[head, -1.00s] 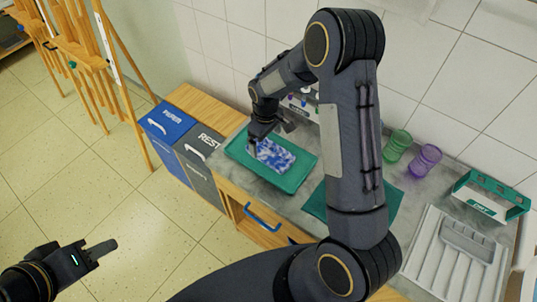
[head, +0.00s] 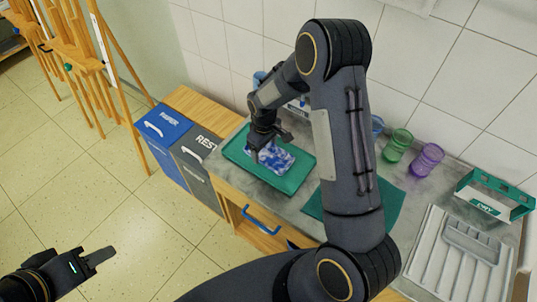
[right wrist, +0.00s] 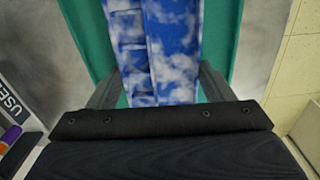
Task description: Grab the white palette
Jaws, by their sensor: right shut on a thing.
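A blue-and-white mottled palette (head: 276,160) is in the green tray (head: 302,181) on the counter; its pattern is cloudy and one side shows small wells in the right wrist view (right wrist: 172,45). My right gripper (head: 256,154) reaches down over its left end. In the right wrist view the fingers (right wrist: 160,88) are on either side of the palette and shut on it. I cannot tell whether it is lifted off the tray. My left gripper (head: 98,257) is at the lower left, away from the counter; its fingers show edge-on.
Blue paper (head: 165,133) and grey rest (head: 198,160) bins stand left of the counter. Green (head: 397,146) and purple (head: 426,160) cups, a DRY holder (head: 495,198) and a grey slotted rack (head: 455,255) are to the right. Easels (head: 110,70) stand at the back left.

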